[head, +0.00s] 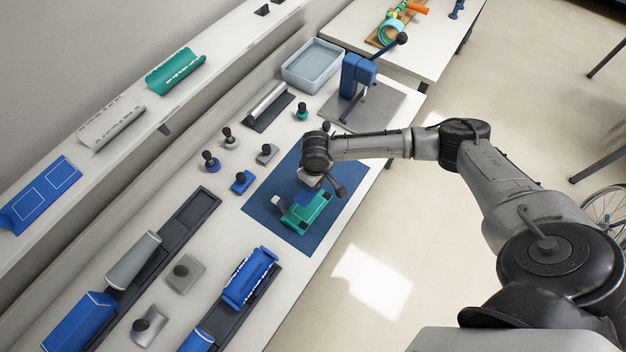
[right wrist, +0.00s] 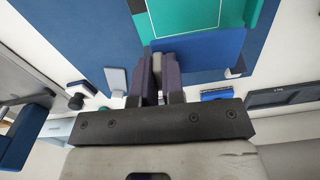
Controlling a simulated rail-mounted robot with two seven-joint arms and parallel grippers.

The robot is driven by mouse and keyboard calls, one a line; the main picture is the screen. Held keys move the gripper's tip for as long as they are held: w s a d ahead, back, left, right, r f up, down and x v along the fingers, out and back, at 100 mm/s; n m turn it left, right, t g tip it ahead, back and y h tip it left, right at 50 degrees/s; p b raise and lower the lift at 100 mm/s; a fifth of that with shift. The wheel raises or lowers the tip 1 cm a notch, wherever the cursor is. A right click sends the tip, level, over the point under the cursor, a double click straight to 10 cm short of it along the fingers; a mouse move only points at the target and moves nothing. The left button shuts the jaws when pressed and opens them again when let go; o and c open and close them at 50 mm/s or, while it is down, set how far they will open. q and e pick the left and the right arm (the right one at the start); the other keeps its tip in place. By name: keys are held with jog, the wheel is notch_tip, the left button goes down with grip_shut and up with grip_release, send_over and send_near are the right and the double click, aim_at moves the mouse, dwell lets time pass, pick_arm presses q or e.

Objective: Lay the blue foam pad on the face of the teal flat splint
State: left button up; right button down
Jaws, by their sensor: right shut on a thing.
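The teal flat splint (head: 309,213) lies on a dark blue mat, with dark patches on it and a pale piece at its left end. In the right wrist view the splint (right wrist: 195,15) shows a thin pale outline on its face. My right gripper (right wrist: 157,72) is shut on the grey grip of the blue foam pad (right wrist: 210,48). The pad overlaps the splint's near edge in that view; I cannot tell whether they touch. In the head view the pad (head: 305,196) shows below my wrist, beside the splint's upper edge, partly hidden. My left gripper is out of view.
The blue mat (head: 262,208) lies at the bench's front edge. Several small knobbed pieces, including a blue one (head: 242,181), stand left of it. A blue clamp stand (head: 357,78) and a pale tray (head: 313,64) are behind. A blue splint (head: 250,279) lies in front.

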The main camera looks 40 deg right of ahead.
aim_at(316, 192)
dwell(0.5)
jog(key=shift+r+p, duration=0.2)
jog(key=shift+p, duration=0.5)
notch_tip(316, 192, down, 5)
jog(key=shift+f+b, duration=0.1)
jog(key=shift+b, duration=0.85)
jog(key=shift+f+b, duration=0.5)
jog(key=shift+f, duration=0.8)
jog(key=shift+p, duration=0.5)
jog(key=shift+f, duration=0.45)
